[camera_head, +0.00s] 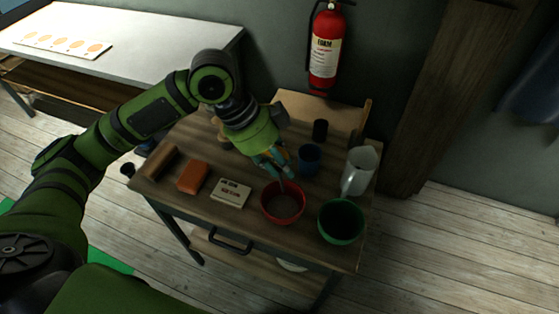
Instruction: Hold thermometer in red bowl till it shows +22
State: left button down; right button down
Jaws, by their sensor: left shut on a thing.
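The red bowl (282,215) stands on the small wooden table (240,167), near its front edge. My left gripper (274,165) is just above the bowl's back rim, pointing down toward it. It is shut on the thermometer (281,184), whose thin lower part shows between the fingers and the bowl. The tip appears to reach into the bowl; whether it touches the contents is too small to tell. The thermometer's reading is not legible. My right gripper is not in view.
A green bowl (341,223) stands right of the red one. A white pitcher (360,171), blue cup (309,158) and black cup (320,130) are behind. A labelled box (231,194) and orange block (193,177) lie left. A fire extinguisher (326,48) hangs on the wall.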

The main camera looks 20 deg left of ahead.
pick_arm(q)
jog(key=shift+a+f+b, duration=0.15)
jog(key=shift+f+b, duration=1.15)
jog(key=shift+f, duration=0.3)
notch_tip(320, 180, down, 7)
jog(key=b, duration=0.2)
jog(key=shift+r+b, duration=0.2)
jog(key=shift+b, duration=0.15)
dwell(5.5)
